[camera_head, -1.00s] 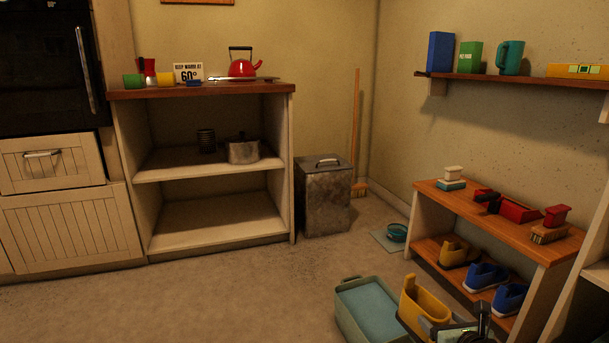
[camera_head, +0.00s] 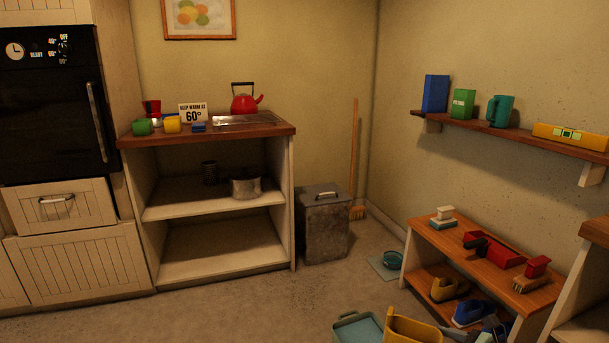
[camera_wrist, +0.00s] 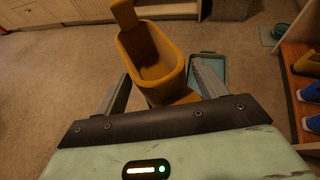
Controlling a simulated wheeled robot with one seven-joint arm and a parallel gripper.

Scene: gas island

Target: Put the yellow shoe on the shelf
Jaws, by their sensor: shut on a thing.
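A yellow shoe (camera_head: 408,331) is at the bottom edge of the head view, partly cut off. In the wrist view the shoe (camera_wrist: 147,50) stands between the two fingers, its opening facing up. My gripper (camera_wrist: 160,84) is shut on it and holds it above the floor. The low wooden shoe shelf (camera_head: 426,275) is at the right of the head view. On its lower board sit another yellow shoe (camera_head: 449,288) and blue shoes (camera_head: 469,312), partly hidden. The shelf's edge (camera_wrist: 291,60) also shows at the right of the wrist view.
A grey-green tub (camera_head: 357,330) is on the floor left of the held shoe. A red tray (camera_head: 490,250) and brushes (camera_head: 528,284) are on the shelf's top. The floor at left is clear.

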